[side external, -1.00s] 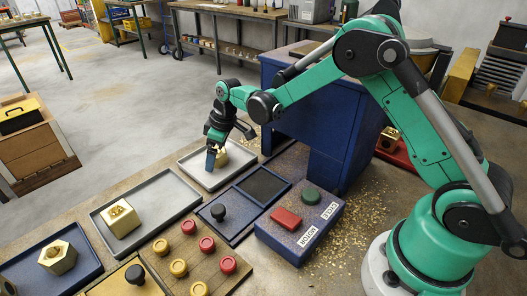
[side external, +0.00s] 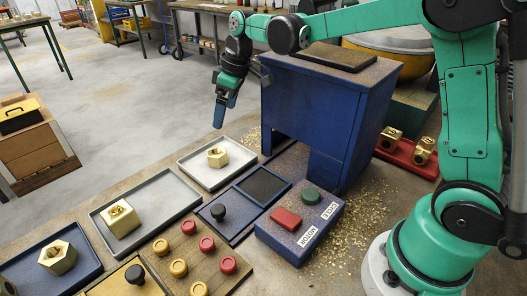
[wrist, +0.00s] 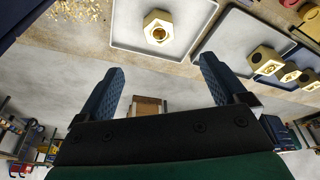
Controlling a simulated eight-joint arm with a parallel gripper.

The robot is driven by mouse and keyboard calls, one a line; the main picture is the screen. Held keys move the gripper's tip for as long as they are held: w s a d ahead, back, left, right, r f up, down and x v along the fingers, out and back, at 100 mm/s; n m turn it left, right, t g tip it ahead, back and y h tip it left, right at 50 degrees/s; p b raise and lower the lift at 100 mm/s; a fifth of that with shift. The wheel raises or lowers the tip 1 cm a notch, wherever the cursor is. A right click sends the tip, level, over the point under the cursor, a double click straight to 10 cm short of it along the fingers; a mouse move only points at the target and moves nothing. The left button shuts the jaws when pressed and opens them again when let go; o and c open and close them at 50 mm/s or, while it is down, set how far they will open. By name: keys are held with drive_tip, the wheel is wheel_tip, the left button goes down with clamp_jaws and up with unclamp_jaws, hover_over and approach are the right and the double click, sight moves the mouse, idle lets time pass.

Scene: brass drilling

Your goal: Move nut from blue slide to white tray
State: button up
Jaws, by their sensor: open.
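A brass hex nut (side external: 217,157) with a round hole lies flat in the small white tray (side external: 189,166), near its middle. In the wrist view the nut (wrist: 158,20) sits inside the tray (wrist: 116,40), beyond my fingertips. My gripper (side external: 222,121) is raised well above the tray, pointing down, with nothing held. In the wrist view its two blue fingers (wrist: 158,82) are spread apart with empty space between them. The blue slide (side external: 238,228), with a black knob (side external: 218,212) and a dark square pad (side external: 264,185), has no nut on its visible part.
A blue machine housing (side external: 320,115) stands right of my gripper. A red-and-green button box (side external: 300,215) is in front of it. A larger pale tray (side external: 165,193) holds a brass block (side external: 122,218); a blue tray (side external: 88,270) holds another nut (side external: 57,257).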

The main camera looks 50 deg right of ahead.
drive_tip(key=s+m+t+h, duration=0.1)
drive_tip(key=s+m+t, duration=0.3)
drive_tip(key=s, duration=1.1)
drive_tip(key=shift+s+a+r+m+h, duration=0.2)
drive_tip(key=shift+s+a+m+h, duration=0.1)
drive_tip(key=shift+m, duration=0.7)
